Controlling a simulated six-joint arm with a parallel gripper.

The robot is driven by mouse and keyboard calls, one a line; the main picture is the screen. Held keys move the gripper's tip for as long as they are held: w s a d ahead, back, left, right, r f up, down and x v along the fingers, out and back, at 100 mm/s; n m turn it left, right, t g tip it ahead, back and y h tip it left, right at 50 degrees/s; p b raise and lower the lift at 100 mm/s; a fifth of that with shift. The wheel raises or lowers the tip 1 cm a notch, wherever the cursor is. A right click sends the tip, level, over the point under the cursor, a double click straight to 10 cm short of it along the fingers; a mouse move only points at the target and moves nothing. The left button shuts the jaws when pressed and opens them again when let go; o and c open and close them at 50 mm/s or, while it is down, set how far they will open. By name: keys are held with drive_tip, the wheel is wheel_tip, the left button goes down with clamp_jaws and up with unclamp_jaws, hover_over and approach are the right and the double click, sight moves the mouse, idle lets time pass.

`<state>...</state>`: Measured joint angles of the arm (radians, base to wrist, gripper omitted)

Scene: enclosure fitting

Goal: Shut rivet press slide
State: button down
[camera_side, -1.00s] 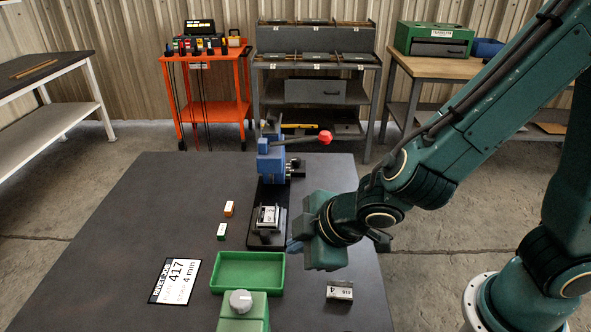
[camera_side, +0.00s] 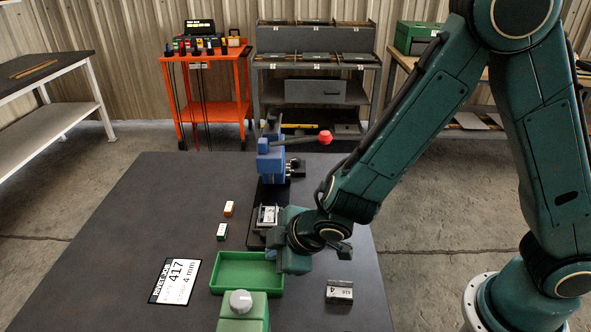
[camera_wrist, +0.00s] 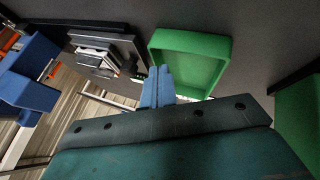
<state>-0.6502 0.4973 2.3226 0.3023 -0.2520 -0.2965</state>
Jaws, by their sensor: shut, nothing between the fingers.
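The blue rivet press (camera_side: 270,162) stands at the back of the dark table, its red-knobbed lever (camera_side: 324,137) sticking out to the right. Its slide (camera_side: 266,217) carries a pale grey part at the front end of the black base, apart from the press head. My gripper (camera_side: 269,255) is at the front right of the slide, near the green tray's back edge. In the wrist view its blue fingers (camera_wrist: 158,72) are together and empty. There the slide (camera_wrist: 105,52) is left of the fingertips, and the blue press (camera_wrist: 30,75) is farther left. I cannot tell whether the fingers touch the slide.
A green tray (camera_side: 219,287) lies just in front of the slide, with a green knobbed unit (camera_side: 243,316) before it. Small orange (camera_side: 229,208) and green (camera_side: 221,231) boxes lie left. A label card (camera_side: 175,281) and a small box (camera_side: 339,291) lie on the table.

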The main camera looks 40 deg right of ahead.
sight(277, 207)
drive_tip(key=shift+w+d, duration=0.35)
drive_tip(key=shift+w, duration=0.3)
drive_tip(key=shift+w+d, duration=0.35)
drive_tip(key=shift+w, duration=0.25)
drive_tip(key=w+d, duration=0.8)
drive_tip(key=shift+d, duration=0.1)
drive_tip(key=shift+s+a, duration=0.3)
drive_tip(key=shift+s, duration=0.15)
drive_tip(key=s+a, duration=0.2)
drive_tip(key=s, duration=0.1)
drive_tip(key=v, duration=1)
